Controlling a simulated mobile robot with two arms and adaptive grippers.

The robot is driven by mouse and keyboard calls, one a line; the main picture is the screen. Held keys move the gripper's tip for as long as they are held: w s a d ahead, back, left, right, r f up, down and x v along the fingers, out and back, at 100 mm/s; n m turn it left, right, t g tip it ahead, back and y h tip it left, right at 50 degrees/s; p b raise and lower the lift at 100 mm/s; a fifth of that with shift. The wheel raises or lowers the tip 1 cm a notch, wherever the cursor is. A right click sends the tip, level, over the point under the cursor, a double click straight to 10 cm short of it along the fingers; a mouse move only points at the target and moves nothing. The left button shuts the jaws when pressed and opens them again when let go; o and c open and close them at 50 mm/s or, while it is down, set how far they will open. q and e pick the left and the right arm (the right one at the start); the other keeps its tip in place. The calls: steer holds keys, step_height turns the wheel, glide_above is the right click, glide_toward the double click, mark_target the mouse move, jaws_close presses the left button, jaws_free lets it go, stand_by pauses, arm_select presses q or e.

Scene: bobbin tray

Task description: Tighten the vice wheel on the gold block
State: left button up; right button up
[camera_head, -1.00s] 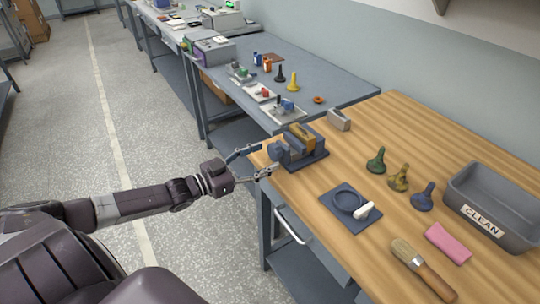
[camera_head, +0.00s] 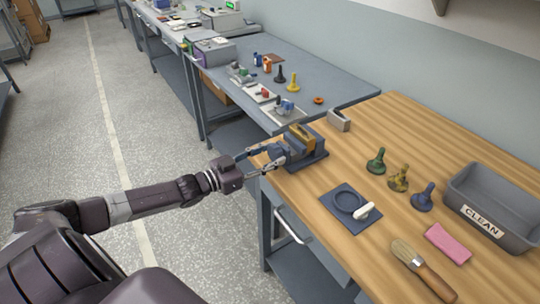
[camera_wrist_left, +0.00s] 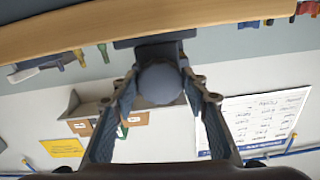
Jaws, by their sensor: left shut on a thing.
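The vice (camera_head: 312,157) is a dark blue-grey block on a flat base at the left edge of the wooden bench. The gold block (camera_head: 301,134) sits between its jaws. The vice wheel (camera_head: 277,150) is on the vice's left side, and it shows as a round grey knob in the left wrist view (camera_wrist_left: 159,84). My left gripper (camera_head: 268,158) has its fingers on either side of the wheel and is shut on it. In the left wrist view the fingers flank the knob (camera_wrist_left: 160,98). My right gripper is not in view.
A dark plate with a ring and white handle (camera_head: 350,207) lies in front of the vice. Green, gold and blue bobbin-like pieces stand beside a grey CLEAN tray (camera_head: 470,222). A brush (camera_head: 424,271) and pink block (camera_head: 447,243) lie nearer. A grey bracket (camera_head: 339,120) stands behind the vice.

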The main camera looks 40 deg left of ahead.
arm_select(q)
steer(key=shift+m+p, duration=0.35)
steer(key=shift+m, duration=0.45)
steer(key=shift+c, duration=0.5)
steer(key=m, duration=0.3)
steer(key=o, duration=1.2)
steer(key=shift+c, duration=0.2)
steer(key=v, duration=1.2)
